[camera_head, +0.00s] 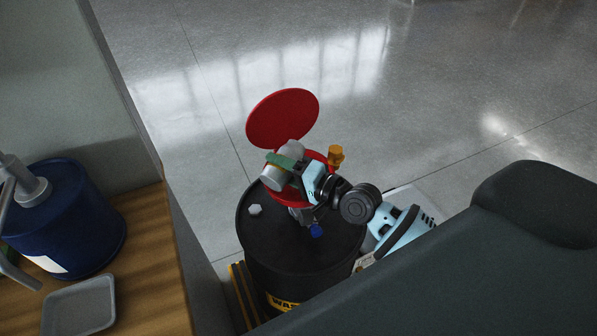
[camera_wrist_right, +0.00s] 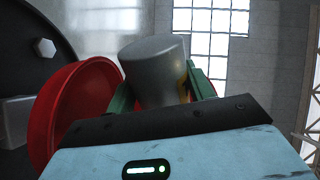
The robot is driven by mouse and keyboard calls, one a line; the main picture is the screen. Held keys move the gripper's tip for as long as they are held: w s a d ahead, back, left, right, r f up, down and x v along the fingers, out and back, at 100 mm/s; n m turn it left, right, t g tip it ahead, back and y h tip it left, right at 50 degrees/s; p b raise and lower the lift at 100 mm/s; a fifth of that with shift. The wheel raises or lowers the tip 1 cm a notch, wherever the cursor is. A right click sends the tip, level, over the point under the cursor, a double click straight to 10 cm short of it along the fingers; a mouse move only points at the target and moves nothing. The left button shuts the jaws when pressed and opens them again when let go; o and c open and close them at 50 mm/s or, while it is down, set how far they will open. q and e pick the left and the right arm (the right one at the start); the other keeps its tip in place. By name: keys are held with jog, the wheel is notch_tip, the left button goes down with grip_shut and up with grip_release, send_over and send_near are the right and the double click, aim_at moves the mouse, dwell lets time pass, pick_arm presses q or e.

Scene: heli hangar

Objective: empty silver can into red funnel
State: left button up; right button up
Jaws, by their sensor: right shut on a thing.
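The silver can (camera_head: 273,179) is held tilted over the red funnel (camera_head: 318,157) in the head view. My right gripper (camera_head: 283,168) is shut on the can, with its green fingers on either side. The can also shows between the fingers in the right wrist view (camera_wrist_right: 153,72), with the funnel (camera_wrist_right: 72,105) behind it at the left. The funnel sits on top of a black drum (camera_head: 300,255), with its round red lid (camera_head: 283,118) standing open behind. The can and gripper hide part of the funnel's bowl. I cannot tell whether anything flows out. My left gripper is not in view.
A wooden bench (camera_head: 150,260) at the left holds a blue container (camera_head: 85,225) with a pump and a grey tray (camera_head: 80,305). An orange fitting (camera_head: 336,154) rises beside the funnel. The grey floor (camera_head: 430,110) behind the drum is clear.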

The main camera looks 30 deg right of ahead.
jog(key=shift+f, duration=0.3)
jog(key=shift+r+m, duration=0.25)
jog(key=shift+m, duration=0.05)
jog(key=shift+f, duration=0.25)
jog(key=shift+r, duration=0.1)
jog(key=shift+d+m, duration=0.1)
jog(key=shift+m, duration=0.2)
jog(key=shift+w+f+m, duration=0.1)
jog(key=shift+f+m, duration=0.1)
jog(key=shift+m, duration=0.3)
jog(key=shift+d+f+m, duration=0.1)
jog(key=shift+d+m, duration=0.05)
jog(key=shift+m, duration=0.25)
jog(key=shift+w+f+m, duration=0.1)
jog(key=shift+f+m, duration=0.05)
jog(key=shift+m, duration=0.15)
